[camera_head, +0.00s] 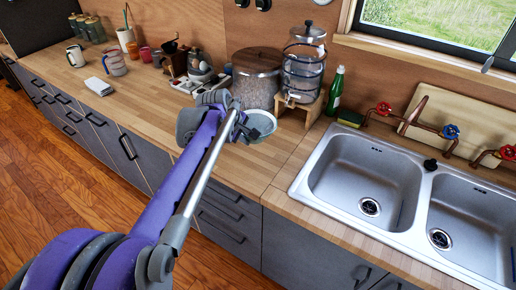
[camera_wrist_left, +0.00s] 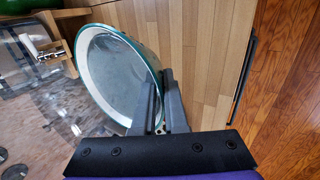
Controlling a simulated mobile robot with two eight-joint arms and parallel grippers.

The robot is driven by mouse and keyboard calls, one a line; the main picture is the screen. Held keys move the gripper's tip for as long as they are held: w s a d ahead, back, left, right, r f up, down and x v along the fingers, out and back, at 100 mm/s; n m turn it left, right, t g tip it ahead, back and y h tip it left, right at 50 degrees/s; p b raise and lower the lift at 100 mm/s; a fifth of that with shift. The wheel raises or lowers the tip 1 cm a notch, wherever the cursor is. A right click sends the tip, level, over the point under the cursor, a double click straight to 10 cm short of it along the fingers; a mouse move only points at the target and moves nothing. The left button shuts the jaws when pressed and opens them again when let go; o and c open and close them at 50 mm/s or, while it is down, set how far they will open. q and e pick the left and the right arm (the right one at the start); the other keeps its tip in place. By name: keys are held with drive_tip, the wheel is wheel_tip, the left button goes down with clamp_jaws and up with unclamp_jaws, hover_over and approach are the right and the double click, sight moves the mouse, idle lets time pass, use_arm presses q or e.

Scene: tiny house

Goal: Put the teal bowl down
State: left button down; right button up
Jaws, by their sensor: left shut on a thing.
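The teal bowl (camera_head: 262,122) is at the end of my left arm in the head view, over the wooden counter in front of the large pot. My left gripper (camera_head: 243,122) is shut on its near rim, and the gripper hides part of the bowl. In the left wrist view the bowl (camera_wrist_left: 118,75) shows its pale inside and teal rim, with the fingers (camera_wrist_left: 160,105) on the rim. Whether the bowl touches the counter I cannot tell. My right gripper is not in view.
The wooden counter (camera_head: 262,165) has a bare strip at its front. A large lidded pot (camera_head: 256,75), a glass dispenser (camera_head: 303,65) on a wooden stand and a green bottle (camera_head: 336,92) stand close behind the bowl. A double sink (camera_head: 365,180) lies to the right.

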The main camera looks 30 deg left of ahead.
use_arm(q)
approach(251, 163)
drive_tip(key=w, duration=0.2)
drive_tip(key=shift+w, duration=0.25)
drive_tip(key=shift+w+f+b, duration=0.1)
drive_tip(key=shift+f+b, duration=0.2)
drive_tip(key=shift+f, duration=1.95)
drive_tip(key=shift+f, duration=0.2)
drive_tip(key=c, duration=1)
unclamp_jaws()
drive_tip(key=shift+d, duration=0.1)
drive_tip(key=shift+o, duration=0.2)
